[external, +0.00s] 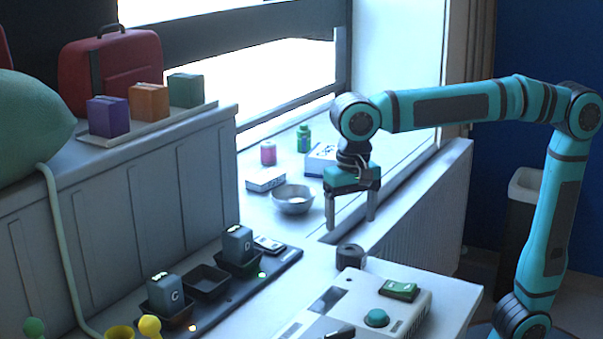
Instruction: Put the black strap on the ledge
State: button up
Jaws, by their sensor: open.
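A small dark rolled item (350,257), which looks like the black strap, sits on the light worktop behind a white device. My gripper (350,222) points down just above it, with its two fingers apart and nothing seen between them. The fingertips look close to the roll's top, but I cannot tell the exact gap. The pale window ledge (262,218) lies behind and left of my gripper.
The ledge holds a metal bowl (293,199), a pink bottle (268,153), a green bottle (304,138) and white boxes (266,180). A dark charger rack (207,281) stands left. The white device (360,310) with a green button is in front.

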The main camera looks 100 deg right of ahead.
jog(key=shift+r, duration=1.8)
jog(key=s+a+r+n+t, duration=0.1)
jog(key=s+r+n+t, duration=0.1)
jog(key=s+n+t, duration=0.6)
jog(key=s+a+r+n+t, duration=0.1)
jog(key=s+r+n+t, duration=0.2)
jog(key=s+n+t, duration=0.4)
jog(key=s+t, duration=0.2)
jog(key=s, duration=0.2)
jog(key=shift+s+r+n, duration=0.15)
jog(key=shift+s+n, duration=0.1)
jog(key=shift+n, duration=0.15)
